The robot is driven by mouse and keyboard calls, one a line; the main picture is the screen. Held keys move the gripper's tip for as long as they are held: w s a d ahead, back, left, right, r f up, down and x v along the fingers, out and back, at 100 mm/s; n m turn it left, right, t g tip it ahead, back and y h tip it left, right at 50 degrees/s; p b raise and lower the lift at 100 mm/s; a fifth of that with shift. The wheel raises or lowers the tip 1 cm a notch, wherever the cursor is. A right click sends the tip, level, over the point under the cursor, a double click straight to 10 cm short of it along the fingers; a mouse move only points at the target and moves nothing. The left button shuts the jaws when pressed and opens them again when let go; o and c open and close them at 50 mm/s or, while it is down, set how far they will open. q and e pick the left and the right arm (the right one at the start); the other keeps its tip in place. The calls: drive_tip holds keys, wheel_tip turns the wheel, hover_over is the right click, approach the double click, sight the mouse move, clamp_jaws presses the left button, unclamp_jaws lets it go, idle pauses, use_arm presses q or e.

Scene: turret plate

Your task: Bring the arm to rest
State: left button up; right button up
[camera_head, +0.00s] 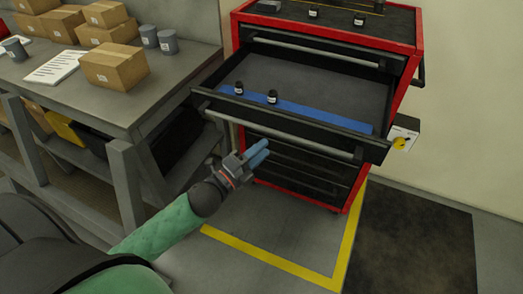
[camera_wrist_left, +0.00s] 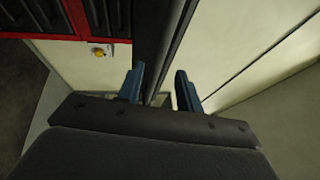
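My left arm with its green sleeve (camera_head: 160,232) reaches in from the lower left of the head view. Its gripper (camera_head: 262,152) has blue fingers and is just in front of and below the pulled-out drawer (camera_head: 320,85) of a red tool cabinet (camera_head: 410,62). I cannot tell whether it touches the drawer front. In the left wrist view the gripper (camera_wrist_left: 160,84) has its two fingers apart, with nothing held between them. My right gripper is in neither view.
Two small dark jars (camera_head: 272,97) stand in the drawer near a blue strip (camera_head: 318,114). A grey workbench (camera_head: 130,93) with cardboard boxes (camera_head: 116,66) is at the left. A box with a yellow knob (camera_head: 401,143) is on the cabinet's right. Floor at right, with a dark mat (camera_head: 415,245), is clear.

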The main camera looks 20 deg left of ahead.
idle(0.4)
use_arm(q)
drive_tip(key=w+a+f+n+g+y, duration=0.2)
drive_tip(key=a+f+n+y, duration=0.2)
drive_tip(key=f+n, duration=0.25)
drive_tip(key=w+a+f+n+g+y, duration=0.1)
drive_tip(key=a+f+n+g+y, duration=0.15)
drive_tip(key=a+f+n, duration=0.4)
drive_tip(key=s+a+f+n+g+y, duration=0.1)
drive_tip(key=s+f+n+g+y, duration=0.15)
drive_tip(key=f, duration=0.85)
drive_tip(key=s+f+n+g+y, duration=0.1)
drive_tip(key=s+f+n+g, duration=0.15)
drive_tip(key=f, duration=0.75)
drive_tip(key=s+d+f+n+g, duration=0.1)
drive_tip(key=s+d+f+g, duration=0.2)
drive_tip(key=s+f, duration=0.4)
drive_tip(key=s+d+f+n+g, duration=0.25)
drive_tip(key=s+f, duration=0.35)
drive_tip(key=f, duration=0.3)
drive_tip(key=s+d+f+g+h, duration=0.1)
drive_tip(key=s+d+f+h, duration=0.1)
drive_tip(key=s+d+f, duration=0.3)
drive_tip(key=s+d, duration=0.4)
drive_tip(key=d, duration=0.1)
drive_tip(key=shift+g, duration=0.4)
